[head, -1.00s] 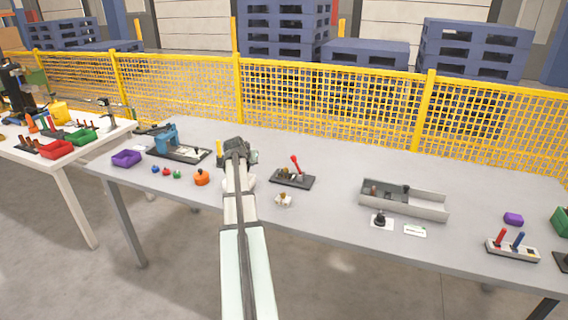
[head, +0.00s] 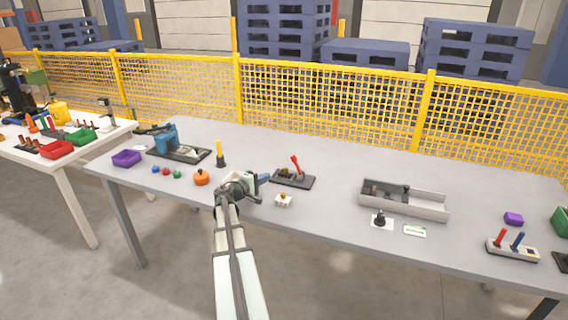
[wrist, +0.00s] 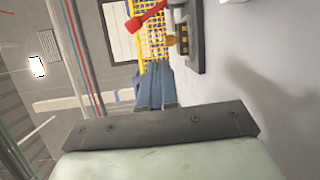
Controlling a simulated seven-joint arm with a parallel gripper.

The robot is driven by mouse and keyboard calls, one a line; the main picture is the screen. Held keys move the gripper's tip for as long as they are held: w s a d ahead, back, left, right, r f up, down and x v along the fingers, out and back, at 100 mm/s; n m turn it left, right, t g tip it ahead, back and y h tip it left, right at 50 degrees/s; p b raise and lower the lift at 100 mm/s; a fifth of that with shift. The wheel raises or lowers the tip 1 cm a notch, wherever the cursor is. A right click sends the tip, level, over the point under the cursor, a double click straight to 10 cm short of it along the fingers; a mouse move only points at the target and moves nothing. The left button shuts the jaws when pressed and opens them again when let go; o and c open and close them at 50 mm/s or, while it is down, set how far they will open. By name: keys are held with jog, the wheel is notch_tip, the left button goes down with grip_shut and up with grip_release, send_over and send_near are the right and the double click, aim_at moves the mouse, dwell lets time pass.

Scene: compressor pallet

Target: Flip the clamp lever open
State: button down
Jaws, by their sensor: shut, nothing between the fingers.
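The clamp (head: 293,180) is a dark base plate on the grey table with a red lever (head: 297,164) that stands up from it, tilted. In the wrist view the red lever (wrist: 148,20) and the clamp base (wrist: 193,40) lie just beyond my fingertips, at the top. My gripper (head: 264,178) has blue fingers and is just left of the clamp, turned toward it. The fingers are together in the wrist view (wrist: 155,72), with nothing held. A gap shows between the fingertips and the clamp in the head view.
A small white block with a knob (head: 283,200) sits close in front of the clamp. An orange round part (head: 201,178) and a yellow-handled black post (head: 220,156) stand to the left. A grey open tray (head: 425,205) is to the right. A yellow mesh fence (head: 330,105) runs behind the table.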

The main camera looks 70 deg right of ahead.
aim_at(296, 165)
jog(key=n+h, duration=0.1)
jog(key=w+a+n, duration=0.1)
jog(key=n+h, duration=0.1)
jog(key=n, duration=0.1)
jog(key=shift+w+a+r+h, duration=0.15)
jog(key=shift+w+a+h, duration=0.05)
jog(key=shift+a+h, duration=0.1)
jog(key=shift+d, duration=0.1)
jog(key=x, duration=0.9)
jog(key=shift+d, duration=0.25)
jog(key=shift+s+d+r, duration=0.25)
jog(key=shift+s+d, duration=0.15)
jog(key=shift+s, duration=0.2)
jog(key=shift+s+d+r, duration=0.25)
jog(key=shift+s+d, duration=0.15)
jog(key=shift+s, duration=0.15)
jog(key=shift+s+d+r, duration=0.2)
jog(key=shift+s+d, duration=0.1)
jog(key=shift+s, duration=0.25)
